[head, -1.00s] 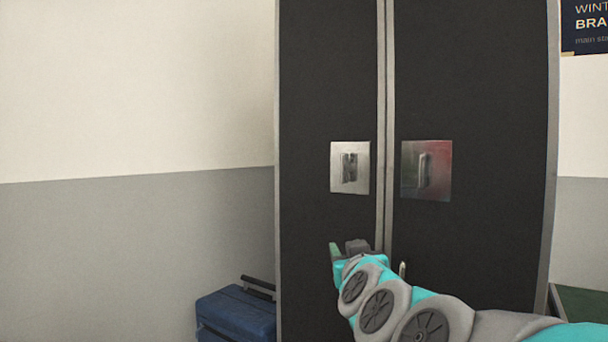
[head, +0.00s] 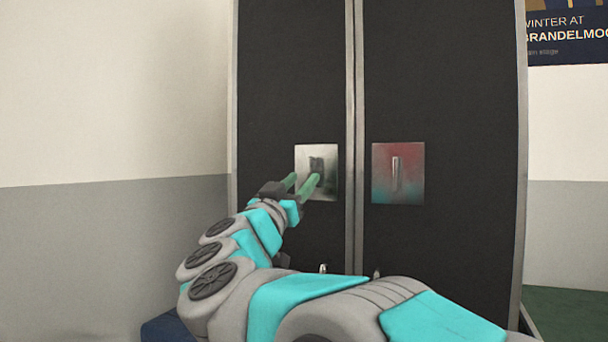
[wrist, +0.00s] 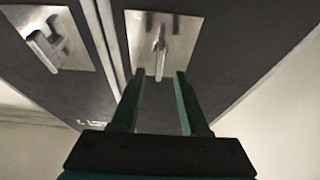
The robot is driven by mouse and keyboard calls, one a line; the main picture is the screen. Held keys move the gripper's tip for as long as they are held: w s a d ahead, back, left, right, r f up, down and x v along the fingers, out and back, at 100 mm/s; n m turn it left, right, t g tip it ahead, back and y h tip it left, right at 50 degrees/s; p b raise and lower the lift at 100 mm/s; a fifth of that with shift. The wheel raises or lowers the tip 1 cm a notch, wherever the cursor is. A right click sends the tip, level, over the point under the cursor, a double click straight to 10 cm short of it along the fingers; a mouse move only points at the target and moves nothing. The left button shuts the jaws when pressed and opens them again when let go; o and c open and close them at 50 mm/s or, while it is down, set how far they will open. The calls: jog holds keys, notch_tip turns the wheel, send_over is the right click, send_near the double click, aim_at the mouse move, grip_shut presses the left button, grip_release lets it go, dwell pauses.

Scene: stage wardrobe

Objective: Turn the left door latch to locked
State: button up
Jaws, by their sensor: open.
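The left door latch is a short, roughly upright dark lever (head: 317,165) on a shiny square metal plate (head: 328,190). In the wrist view the lever (wrist: 160,40) stands ahead of the fingers, lined up with the gap between them. My gripper (head: 304,179) is open and empty, its two green fingers pointing at the left plate. In the wrist view the fingertips (wrist: 158,76) lie apart on either side of the lever's line, short of it. In the head view one finger overlaps the plate's lower left part.
The right door has its own plate (head: 412,192) with an upright lever (head: 397,175); it shows at the left in the wrist view (wrist: 75,60). A pale vertical strip (head: 355,110) separates the dark doors. A blue case (head: 160,330) is at the lower left, mostly hidden by my arm.

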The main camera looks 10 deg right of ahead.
aim_at(309, 172)
jog(key=shift+x, duration=2.15)
jog(key=shift+c, duration=0.2)
grip_shut()
